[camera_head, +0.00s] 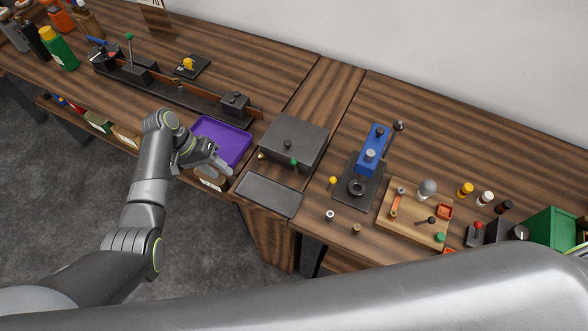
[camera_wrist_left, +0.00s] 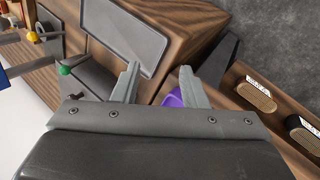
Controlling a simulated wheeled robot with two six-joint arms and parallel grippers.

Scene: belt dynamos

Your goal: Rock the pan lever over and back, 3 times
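A short lever with a green knob (camera_head: 294,162) stands at the near edge of a dark box (camera_head: 296,140), just behind a flat dark pan (camera_head: 268,194). I take this for the pan lever. In the left wrist view the green knob (camera_wrist_left: 65,70) is at the left and the pan (camera_wrist_left: 105,38) is above centre. My left gripper (camera_head: 222,160) is near the purple tray's right side, left of the pan and apart from the lever. In the wrist view its fingers (camera_wrist_left: 158,68) are spread with nothing held. My right gripper is not in view.
A purple tray (camera_head: 222,139) lies beside my left gripper. A taller green-knobbed lever (camera_head: 129,37) stands on a long dark rig further left. A blue press-like device (camera_head: 374,147) and a wooden board (camera_head: 412,232) with small parts are on the right.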

